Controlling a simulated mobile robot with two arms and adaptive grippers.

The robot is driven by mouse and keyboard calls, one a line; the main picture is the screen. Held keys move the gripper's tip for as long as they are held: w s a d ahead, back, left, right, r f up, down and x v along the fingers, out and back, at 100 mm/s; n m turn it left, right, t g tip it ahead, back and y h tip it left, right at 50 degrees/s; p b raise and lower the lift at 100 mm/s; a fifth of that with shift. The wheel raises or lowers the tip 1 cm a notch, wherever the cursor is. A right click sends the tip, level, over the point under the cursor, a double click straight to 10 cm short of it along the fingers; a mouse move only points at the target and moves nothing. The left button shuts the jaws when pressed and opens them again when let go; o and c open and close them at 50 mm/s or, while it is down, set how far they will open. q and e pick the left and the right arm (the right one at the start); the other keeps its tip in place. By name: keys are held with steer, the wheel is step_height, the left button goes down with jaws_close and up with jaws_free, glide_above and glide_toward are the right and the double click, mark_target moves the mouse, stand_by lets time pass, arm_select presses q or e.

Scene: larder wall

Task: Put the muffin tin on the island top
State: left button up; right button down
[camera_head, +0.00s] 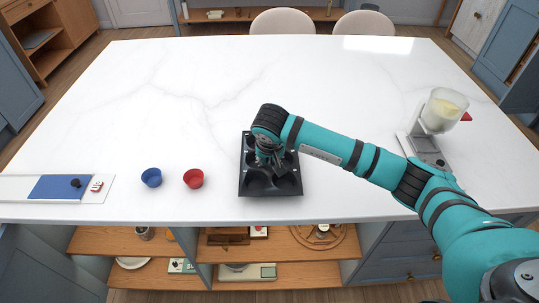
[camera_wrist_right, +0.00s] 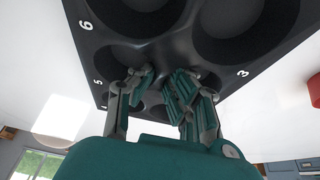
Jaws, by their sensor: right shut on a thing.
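The dark muffin tin (camera_head: 270,191) is over the front middle of the white marbled island top (camera_head: 190,100), with its cups facing up. I cannot tell whether it rests on the top or hangs just above it. My right gripper (camera_head: 268,162) reaches in from the right and is shut on the middle of the tin, between the cups. The tin (camera_wrist_right: 155,42) fills the upper part of the wrist view, with white numbers beside its cups. The fingers (camera_wrist_right: 160,88) cover part of it there. My left gripper is not in view.
A red cup (camera_head: 194,179) and a blue cup (camera_head: 151,177) stand left of the tin. A blue mat (camera_head: 55,187) lies at the front left. A white appliance with a clear jug (camera_head: 440,112) stands at the right. The middle and back of the island are clear.

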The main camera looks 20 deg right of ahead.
steer(key=shift+f, duration=0.15)
steer(key=c, duration=1.4)
jaws_free()
steer(key=shift+o, duration=0.2)
steer(key=shift+r, duration=0.25)
steer(key=b+v, duration=0.3)
steer(key=v, duration=0.8)
steer(key=shift+s+r, duration=0.3)
